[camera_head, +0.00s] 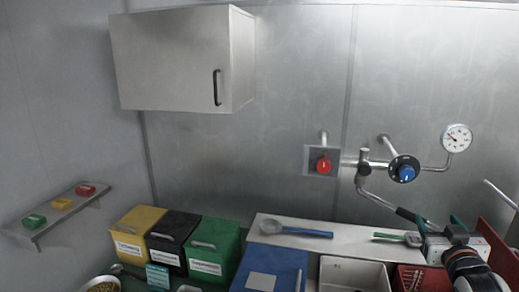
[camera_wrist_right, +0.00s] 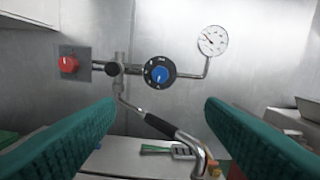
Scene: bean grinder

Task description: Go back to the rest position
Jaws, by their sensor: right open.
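My right gripper (camera_head: 438,222) is at the lower right of the head view, over the back shelf. In the right wrist view its two teal fingers stand wide apart with nothing between the tips (camera_wrist_right: 160,108). Beyond the fingers, the pipe's black-sleeved handle (camera_wrist_right: 168,127) and metal spout show in the gap; I cannot tell how near they are. The blue knob (camera_head: 406,173) on the wall pipe is above the gripper, and it also shows in the wrist view (camera_wrist_right: 159,75). My left gripper is not in view.
A pressure gauge (camera_head: 457,138) and red knob (camera_head: 323,164) are on the wall. A blue-handled scoop (camera_head: 292,230) and green-handled tool (camera_head: 390,237) lie on the shelf (camera_head: 345,238). Yellow, black and green bins (camera_head: 213,247) stand left. A cabinet (camera_head: 175,60) hangs above.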

